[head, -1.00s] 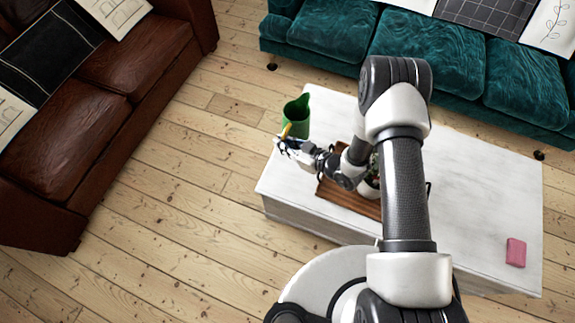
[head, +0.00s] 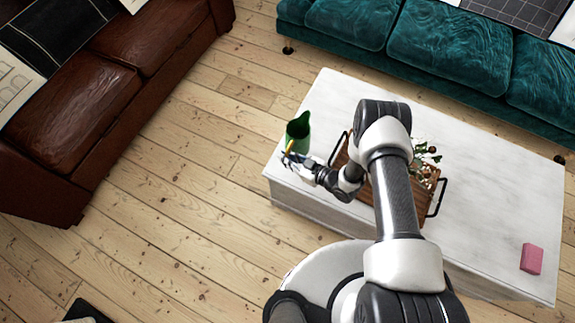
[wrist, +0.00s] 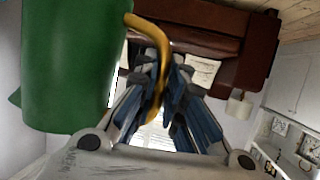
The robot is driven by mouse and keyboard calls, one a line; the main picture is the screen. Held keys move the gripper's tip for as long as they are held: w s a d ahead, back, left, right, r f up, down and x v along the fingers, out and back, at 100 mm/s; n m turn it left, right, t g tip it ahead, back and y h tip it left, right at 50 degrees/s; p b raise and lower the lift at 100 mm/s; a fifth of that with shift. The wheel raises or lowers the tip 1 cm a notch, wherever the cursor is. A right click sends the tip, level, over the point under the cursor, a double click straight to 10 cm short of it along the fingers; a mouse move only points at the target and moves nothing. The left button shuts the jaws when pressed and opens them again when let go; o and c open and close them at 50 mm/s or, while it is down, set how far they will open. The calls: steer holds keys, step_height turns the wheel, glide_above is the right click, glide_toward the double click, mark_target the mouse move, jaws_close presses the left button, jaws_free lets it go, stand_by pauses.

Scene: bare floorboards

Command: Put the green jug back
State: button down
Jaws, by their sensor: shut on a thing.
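The green jug (head: 298,132) has a spout and a yellow handle. In the head view it is at the left end of the white table, upright or nearly so; I cannot tell whether its base touches the tabletop. In the wrist view the jug (wrist: 72,65) fills the upper left, with its curved yellow handle (wrist: 150,33) reaching between my fingers. My gripper (head: 290,158) is shut on the handle, on the near side of the jug. In the wrist view the fingers of my gripper (wrist: 172,105) close around the handle.
A wooden tray with black handles (head: 437,200) stands on the white table (head: 480,165), holding a leafy plant (head: 425,150), partly behind my arm. A pink block (head: 531,258) lies at the right. A brown sofa (head: 75,110) and a teal sofa (head: 450,50) stand around.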

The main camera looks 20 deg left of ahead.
steer(key=shift+f+b, duration=0.95)
steer(key=shift+f, duration=1.35)
steer(key=c, duration=1.7)
jaws_free()
steer(key=shift+f, duration=0.1)
steer(key=shift+d+r, duration=0.1)
steer(key=shift+r, duration=0.1)
steer(key=shift+p+v, duration=2.1)
steer(key=shift+v, duration=3.8)
